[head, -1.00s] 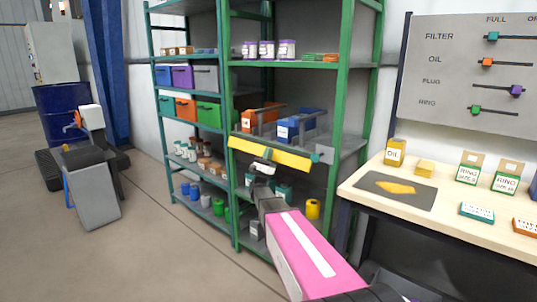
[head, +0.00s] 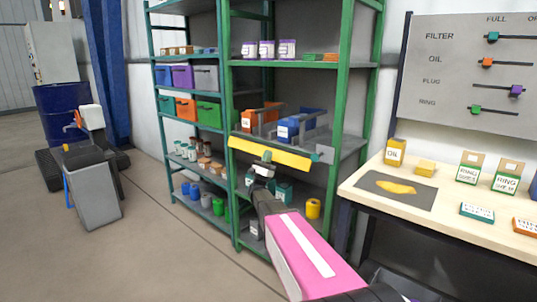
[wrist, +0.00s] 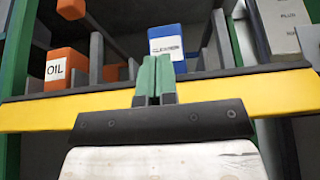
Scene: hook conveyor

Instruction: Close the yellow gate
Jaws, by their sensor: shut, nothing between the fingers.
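The yellow gate (head: 290,160) is a long bar across the front of a middle shelf on the green rack, sloping down to the right in the head view. It also spans the wrist view (wrist: 50,112) below the dark shelf edge. My gripper (head: 266,156) is at the gate's middle in the head view. In the wrist view its green fingertips (wrist: 155,68) are together and empty, rising in front of the gate and shelf edge. I cannot tell whether they touch the gate. They hide a small middle part of it.
Behind the gate stand an orange OIL container (wrist: 66,70) and a blue CLEANER container (wrist: 167,46), with grey dividers between. Green rack posts (head: 341,110) flank the shelf. A workbench (head: 440,218) with boxes stands right.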

